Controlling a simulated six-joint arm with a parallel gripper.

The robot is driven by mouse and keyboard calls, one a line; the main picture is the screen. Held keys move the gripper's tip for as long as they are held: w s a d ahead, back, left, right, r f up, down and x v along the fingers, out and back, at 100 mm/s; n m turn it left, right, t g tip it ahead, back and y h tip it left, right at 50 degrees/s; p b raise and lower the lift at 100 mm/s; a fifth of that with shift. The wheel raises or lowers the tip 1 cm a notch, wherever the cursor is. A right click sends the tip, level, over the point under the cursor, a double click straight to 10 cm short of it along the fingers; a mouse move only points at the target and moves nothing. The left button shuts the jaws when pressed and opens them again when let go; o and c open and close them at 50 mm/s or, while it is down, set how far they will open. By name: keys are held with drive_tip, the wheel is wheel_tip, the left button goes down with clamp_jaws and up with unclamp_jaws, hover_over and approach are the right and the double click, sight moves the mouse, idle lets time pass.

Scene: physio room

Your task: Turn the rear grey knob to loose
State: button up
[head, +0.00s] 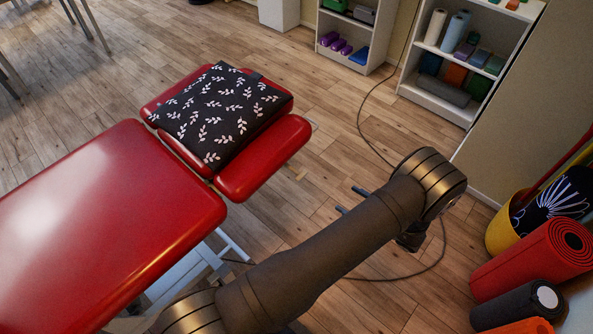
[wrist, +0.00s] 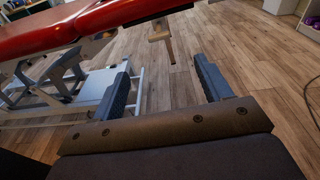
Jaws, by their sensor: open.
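I cannot make out a grey knob in either view. The red treatment table (head: 100,220) fills the left of the head view. Its split head section (head: 265,160) carries a dark leaf-patterned cushion (head: 215,110). In the wrist view, the table's red underside edge (wrist: 90,28) runs across the top left, and a tan bracket-like piece (wrist: 160,33) hangs below it. My gripper (head: 351,200) is to the right of the head section, apart from it. In the wrist view my gripper (wrist: 161,64) is open and empty, with its fingers pointing toward the tan piece.
The table's pale frame (wrist: 90,85) stands at the left in the wrist view. A cable (head: 365,125) lies on the wooden floor. Shelves (head: 440,90) stand at the back, and rolled mats (head: 530,260) at the right. The floor between head section and shelves is mostly clear.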

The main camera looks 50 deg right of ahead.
sight(303, 176)
drive_tip(key=shift+t, duration=0.6)
drive_tip(key=w+f, duration=0.1)
drive_tip(key=w, duration=0.6)
drive_tip(key=w+f, duration=0.1)
drive_tip(key=w, duration=0.6)
drive_tip(key=w+a+f, duration=0.1)
drive_tip(key=w, duration=0.6)
drive_tip(key=shift+w+f, duration=0.3)
drive_tip(key=shift+w, duration=0.1)
drive_tip(key=shift+c, duration=0.2)
drive_tip(key=c, duration=0.9)
